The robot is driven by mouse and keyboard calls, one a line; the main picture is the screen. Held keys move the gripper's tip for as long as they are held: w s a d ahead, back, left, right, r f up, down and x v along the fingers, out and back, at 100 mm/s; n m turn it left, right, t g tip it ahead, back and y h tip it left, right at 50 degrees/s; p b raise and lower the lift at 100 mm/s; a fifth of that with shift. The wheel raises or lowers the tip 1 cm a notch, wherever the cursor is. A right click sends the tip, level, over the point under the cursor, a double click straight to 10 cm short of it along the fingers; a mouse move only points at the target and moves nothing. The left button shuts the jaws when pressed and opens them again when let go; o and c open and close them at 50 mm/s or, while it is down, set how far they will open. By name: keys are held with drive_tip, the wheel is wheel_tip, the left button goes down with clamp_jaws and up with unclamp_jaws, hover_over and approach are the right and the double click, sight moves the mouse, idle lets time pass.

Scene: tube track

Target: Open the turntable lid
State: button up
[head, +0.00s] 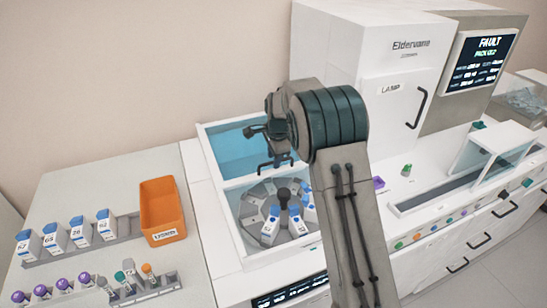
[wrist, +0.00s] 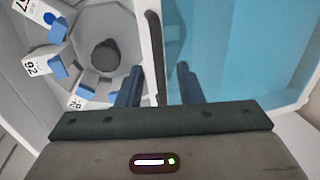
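The turntable (head: 262,203), a grey disc with a dark hub and several white, blue-capped packs, shows at the front of a white-framed housing. It also shows at left in the wrist view (wrist: 105,55). A blue panel (head: 238,150), apparently the lid, fills the rear part; it is at right in the wrist view (wrist: 235,50). A dark bar handle (wrist: 155,45) runs along the white edge between them. My gripper (head: 276,165) is over this edge. Its two fingers (wrist: 158,85) are apart, one on each side of the handle's line, with gaps visible. I cannot tell their depth relative to the handle.
An orange bin (head: 160,205), a rack of white packs (head: 80,235) and a rack of small tubes (head: 140,288) stand left. A tall white cabinet (head: 350,60) with a FAULT screen (head: 480,60) rises behind right. My arm hides part of the housing's right side.

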wheel_tip(320, 180, up, 14)
drive_tip(key=s+d+b, duration=0.1)
drive_tip(key=s+b, duration=0.1)
drive_tip(key=shift+s+f, duration=0.2)
drive_tip(key=shift+s, duration=0.05)
idle(0.4)
drive_tip(key=s+d+r+n, duration=0.2)
drive_tip(key=s+d+n, duration=0.2)
drive_tip(key=s, duration=0.5)
drive_tip(key=s+d+r+n, duration=0.2)
drive_tip(key=s+d+n, duration=0.15)
drive_tip(key=s, duration=0.55)
drive_tip(key=s+d+f+n, duration=0.1)
drive_tip(key=s+f+n, duration=0.2)
drive_tip(key=s, duration=0.6)
drive_tip(key=s+d+f+n+t, duration=0.1)
drive_tip(key=s+d+f+n, duration=0.1)
drive_tip(key=s, duration=0.7)
drive_tip(key=shift+d+f+n+t+h, duration=0.3)
drive_tip(key=shift+f+n+h, duration=0.1)
drive_tip(key=shift+f+n, duration=0.45)
